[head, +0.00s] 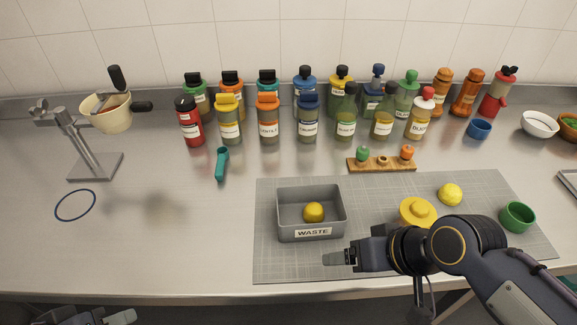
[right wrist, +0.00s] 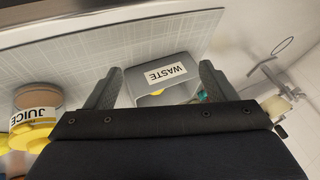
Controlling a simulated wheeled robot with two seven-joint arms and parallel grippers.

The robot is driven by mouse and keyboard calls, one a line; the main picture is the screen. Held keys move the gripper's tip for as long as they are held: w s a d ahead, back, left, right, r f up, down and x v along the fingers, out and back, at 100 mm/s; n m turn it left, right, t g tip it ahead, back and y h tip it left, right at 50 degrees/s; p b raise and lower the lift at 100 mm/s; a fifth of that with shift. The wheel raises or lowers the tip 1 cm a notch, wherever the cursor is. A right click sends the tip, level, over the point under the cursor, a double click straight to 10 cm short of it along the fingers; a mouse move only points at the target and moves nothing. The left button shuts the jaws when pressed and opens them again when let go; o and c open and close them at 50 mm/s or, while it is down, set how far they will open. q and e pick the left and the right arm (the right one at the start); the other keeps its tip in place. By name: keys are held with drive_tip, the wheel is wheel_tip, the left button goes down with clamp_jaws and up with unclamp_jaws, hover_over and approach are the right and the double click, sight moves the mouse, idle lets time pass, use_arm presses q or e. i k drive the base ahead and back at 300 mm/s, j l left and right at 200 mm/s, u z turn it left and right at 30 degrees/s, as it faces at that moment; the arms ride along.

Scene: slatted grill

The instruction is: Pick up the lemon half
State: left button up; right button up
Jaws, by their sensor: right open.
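A yellow lemon piece (head: 450,194) rests on the grey cutting mat (head: 380,190) at the right. Another yellow piece (head: 313,212) lies inside the grey WASTE bin (head: 283,222). I cannot tell for sure which is the lemon half. My right gripper (head: 338,258) is open and empty, just in front of the bin's right front corner. In the right wrist view its fingers (right wrist: 155,88) stand apart, with the WASTE bin (right wrist: 150,66) beyond them. My left gripper (head: 118,318) shows only partly at the bottom left edge; its jaws are unclear.
A yellow-topped round juicer (head: 418,211) stands behind my right arm; its JUICE label shows in the right wrist view (right wrist: 38,107). A green cup (head: 516,217) is at the right. Bottles line the back. A metal stand (head: 95,165) is at left.

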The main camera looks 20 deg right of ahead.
sight(451, 194)
drive_tip(key=k+z, duration=0.3)
drive_tip(key=k+l+z, duration=0.15)
drive_tip(key=k+z, duration=0.15)
drive_tip(key=i+j+z, duration=0.1)
drive_tip(key=j+z, duration=0.2)
drive_tip(key=z, duration=0.15)
drive_tip(key=j+z, duration=0.25)
drive_tip(key=z, duration=0.25)
drive_tip(key=j+z, duration=0.45)
drive_tip(key=l, duration=0.1)
